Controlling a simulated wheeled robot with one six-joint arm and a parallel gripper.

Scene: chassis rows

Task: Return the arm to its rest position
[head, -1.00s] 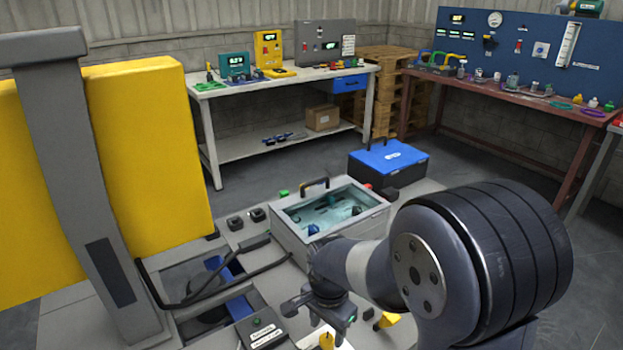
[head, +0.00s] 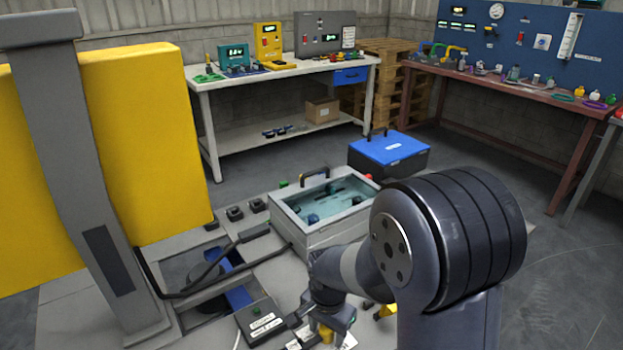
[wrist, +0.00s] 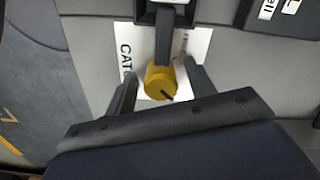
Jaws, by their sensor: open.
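My arm (head: 455,225) reaches forward and bends down over the bench top, with its large dark joint at the right of the head view. My gripper (head: 328,324) points down near the bottom centre of that view. In the wrist view my gripper (wrist: 162,85) is open, one finger on each side of a yellow round knob (wrist: 160,83). I cannot tell whether the fingers touch the knob. The knob lies over a white card with partly hidden lettering (wrist: 126,62). The yellow piece (head: 326,335) also shows under the gripper in the head view.
A water-filled grey tank (head: 310,232) with a handle stands just beyond the gripper. A labelled dark box (head: 262,322) lies to its left, another yellow piece (head: 385,312) to its right. A grey post (head: 85,180) and yellow panel (head: 150,140) stand at left. A blue-lidded case (head: 390,150) sits behind.

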